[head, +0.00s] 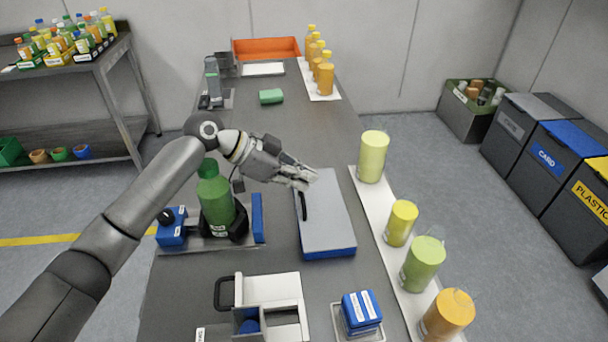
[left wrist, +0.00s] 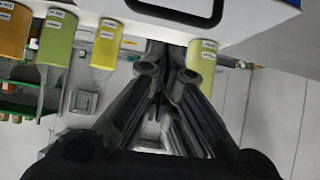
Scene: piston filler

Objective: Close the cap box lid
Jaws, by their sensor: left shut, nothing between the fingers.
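The cap box (head: 330,253) is a low blue box in the middle of the bench in the head view. Its grey lid (head: 328,215) lies over it, with a black handle (head: 304,206) along the left side. The lid looks about flat; I cannot tell whether it sits fully down. My left gripper (head: 309,178) is shut and empty at the lid's far left corner; contact is unclear. In the left wrist view the pale lid (left wrist: 240,12) and its black handle (left wrist: 178,10) show beyond the shut fingers (left wrist: 168,65). My right gripper is out of view.
A green bottle (head: 214,200) stands in a fixture left of the box, under my left arm. Yellow, green and orange cylinders stand on a white strip (head: 372,205) to the right. A white unit (head: 285,290) and blue block (head: 361,311) are nearer.

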